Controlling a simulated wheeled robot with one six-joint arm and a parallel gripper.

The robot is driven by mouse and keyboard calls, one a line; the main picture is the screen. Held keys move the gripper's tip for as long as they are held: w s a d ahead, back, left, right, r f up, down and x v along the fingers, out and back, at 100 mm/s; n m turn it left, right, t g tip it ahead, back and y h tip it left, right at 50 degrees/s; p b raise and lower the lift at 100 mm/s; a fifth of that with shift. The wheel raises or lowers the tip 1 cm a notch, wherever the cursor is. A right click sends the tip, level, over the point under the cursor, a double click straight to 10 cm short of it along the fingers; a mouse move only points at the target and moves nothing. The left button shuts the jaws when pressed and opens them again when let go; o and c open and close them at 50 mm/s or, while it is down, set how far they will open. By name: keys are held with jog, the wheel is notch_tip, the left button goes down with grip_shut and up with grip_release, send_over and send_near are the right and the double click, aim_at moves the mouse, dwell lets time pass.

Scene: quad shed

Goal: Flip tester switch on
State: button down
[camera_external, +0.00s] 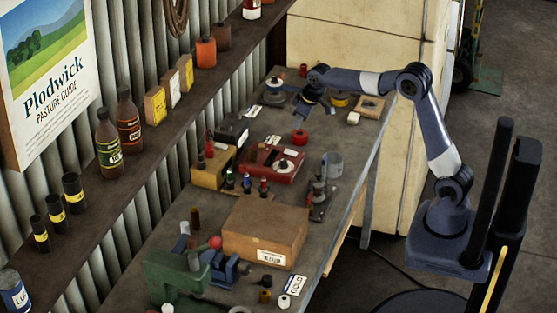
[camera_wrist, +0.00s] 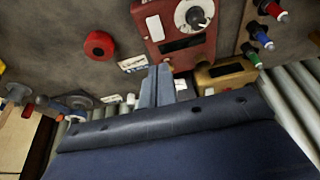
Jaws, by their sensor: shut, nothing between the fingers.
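A red box (camera_external: 282,173) with a pale dial and a dark window sits mid-bench; it also shows at the top of the wrist view (camera_wrist: 201,54). A yellow box (camera_external: 208,176) with a dark window stands beside it, also in the wrist view (camera_wrist: 209,84). I cannot tell for sure which is the tester, nor make out its switch or the switch's position. My gripper (camera_external: 304,113) hangs over the far part of the bench, beyond the red box. In the wrist view its fingers (camera_wrist: 165,72) are together and empty, overlapping the view towards the red box's lower edge; contact cannot be told.
A red ring (camera_external: 299,136) and a small card (camera_wrist: 133,63) lie near the red box. Several coloured-top fittings (camera_wrist: 264,40) stand on its other side. A corrugated wall (camera_external: 150,190) borders the bench.

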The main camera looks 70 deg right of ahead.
aim_at(288, 151)
jog(key=x, duration=0.3)
jog(key=p+x, duration=0.1)
jog(key=x, duration=0.3)
jog(key=p+x, duration=0.1)
jog(key=x, duration=0.2)
jog(key=shift+s+f, duration=0.25)
jog(key=shift+f, duration=0.25)
jog(key=shift+w+f+b, duration=0.15)
jog(key=shift+f+b, duration=0.2)
jog(key=shift+b, duration=0.05)
jog(key=shift+r, duration=0.1)
